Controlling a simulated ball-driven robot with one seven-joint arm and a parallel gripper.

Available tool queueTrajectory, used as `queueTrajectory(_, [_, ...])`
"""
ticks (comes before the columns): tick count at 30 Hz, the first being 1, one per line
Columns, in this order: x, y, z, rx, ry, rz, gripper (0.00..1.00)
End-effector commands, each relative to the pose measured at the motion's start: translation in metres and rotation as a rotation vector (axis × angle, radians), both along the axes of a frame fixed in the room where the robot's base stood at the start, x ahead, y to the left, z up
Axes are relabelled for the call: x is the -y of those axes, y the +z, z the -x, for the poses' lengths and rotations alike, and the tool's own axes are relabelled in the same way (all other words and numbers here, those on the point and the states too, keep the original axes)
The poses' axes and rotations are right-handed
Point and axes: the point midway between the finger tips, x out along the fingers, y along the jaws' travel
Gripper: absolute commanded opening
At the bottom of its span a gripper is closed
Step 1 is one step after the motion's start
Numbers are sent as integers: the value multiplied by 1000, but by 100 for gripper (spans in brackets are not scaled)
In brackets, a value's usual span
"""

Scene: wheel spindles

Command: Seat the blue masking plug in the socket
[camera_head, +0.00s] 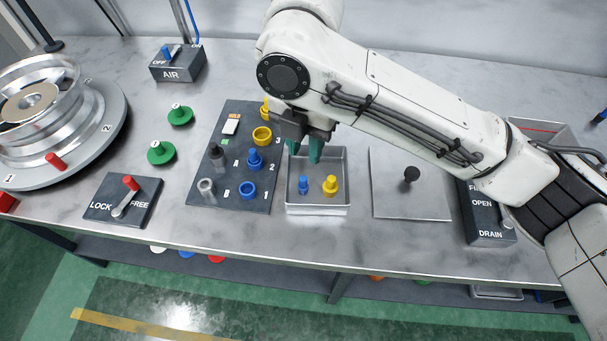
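A small blue plug (303,186) stands in the metal tray (318,210), left of a yellow plug (330,186). On the dark panel (232,206), a blue ring-shaped socket (249,191) by the number 1 looks empty. Another blue plug (255,158) stands by the number 2, apparently in a blue ring. A yellow ring (262,136) by the number 3 looks empty. My gripper (304,150) is over the back part of the tray, behind the blue plug. Its teal fingers are apart with nothing visible between them.
Left of the panel are green knobs (161,152) and a LOCK/FREE lever box (110,209). A wheel on a spindle (65,115) stands far left. A metal plate with a black knob (411,174) and a DRAIN box (488,225) are right of the tray. My arm crosses the back right.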

Motion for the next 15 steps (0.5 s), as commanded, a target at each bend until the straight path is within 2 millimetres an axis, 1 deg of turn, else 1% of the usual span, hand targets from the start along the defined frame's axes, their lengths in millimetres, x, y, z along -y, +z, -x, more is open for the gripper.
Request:
queueTrajectory(1, [0, -10, 1, -2, -1, 0, 29])
queueTrajectory(6, [0, -33, 0, -1, -4, -2, 29])
queueTrajectory(11, [-1, -43, 0, 1, -4, -3, 29])
queueTrajectory(15, [-1, -58, 2, -1, -3, -3, 29])
